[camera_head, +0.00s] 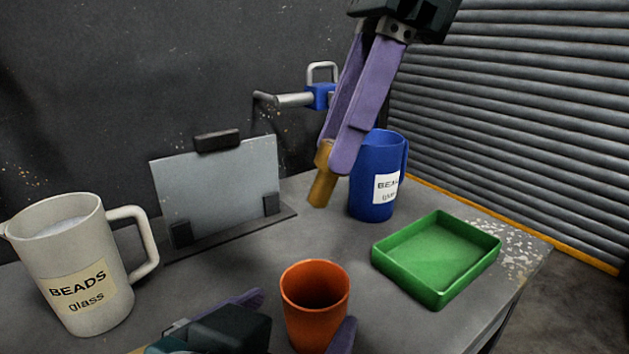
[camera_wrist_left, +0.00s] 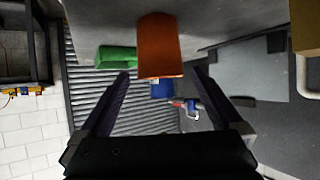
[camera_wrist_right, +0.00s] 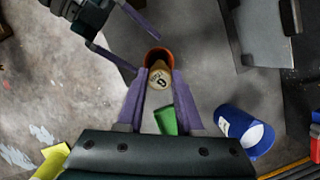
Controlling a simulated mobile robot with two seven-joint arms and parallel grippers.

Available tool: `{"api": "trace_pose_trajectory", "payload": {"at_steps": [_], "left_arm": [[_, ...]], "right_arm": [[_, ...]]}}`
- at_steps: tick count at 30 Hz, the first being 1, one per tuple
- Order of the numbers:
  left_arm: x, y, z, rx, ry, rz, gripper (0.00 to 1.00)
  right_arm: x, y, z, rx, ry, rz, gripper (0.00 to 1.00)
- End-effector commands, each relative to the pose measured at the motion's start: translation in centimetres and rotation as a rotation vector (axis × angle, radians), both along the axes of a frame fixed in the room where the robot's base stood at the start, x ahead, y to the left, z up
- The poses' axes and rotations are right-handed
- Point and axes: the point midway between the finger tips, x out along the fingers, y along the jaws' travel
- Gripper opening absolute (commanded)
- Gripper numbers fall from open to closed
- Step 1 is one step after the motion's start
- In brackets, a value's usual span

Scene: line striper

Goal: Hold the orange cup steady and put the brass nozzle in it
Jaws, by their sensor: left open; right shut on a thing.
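The orange cup (camera_head: 315,305) stands upright on the grey table at the front. My left gripper (camera_head: 297,318) is open at the cup, one finger on each side. In the left wrist view the cup (camera_wrist_left: 160,45) lies between the fingertips (camera_wrist_left: 161,73), with a gap on both sides. My right gripper (camera_head: 338,155) is shut on the brass nozzle (camera_head: 322,188) and holds it tilted in the air, above and behind the cup. In the right wrist view the nozzle (camera_wrist_right: 160,77) partly covers the cup (camera_wrist_right: 158,54).
A green tray (camera_head: 437,262) is right of the cup, with a blue beads jug (camera_head: 378,175) behind it. A cream beads jug (camera_head: 75,265) stands at left. A grey panel (camera_head: 217,185) stands upright at the back. The table between panel and cup is clear.

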Motion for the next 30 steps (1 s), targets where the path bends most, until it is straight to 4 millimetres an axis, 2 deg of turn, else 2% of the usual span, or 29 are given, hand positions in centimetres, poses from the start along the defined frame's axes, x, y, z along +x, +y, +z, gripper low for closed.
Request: {"api": "trace_pose_trajectory", "payload": {"at_steps": [9, 15, 21, 30], "left_arm": [[4.8, -1.8, -2.7, 0.0, 0.0, 0.0, 1.0], [6.8, -2.5, -3.9, 0.0, 0.002, 0.001, 1.0], [7.7, -2.9, -4.5, 0.0, 0.002, 0.0, 1.0], [7.9, -2.9, -4.6, -0.002, 0.002, 0.0, 1.0]], "right_arm": [[0.0, 0.0, 0.0, 0.0, 0.0, 0.0, 0.0], [0.0, 0.0, 0.0, 0.0, 0.0, 0.0, 0.0], [0.0, 0.0, 0.0, 0.0, 0.0, 0.0, 0.0], [0.0, 0.0, 0.0, 0.0, 0.0, 0.0, 0.0]]}}
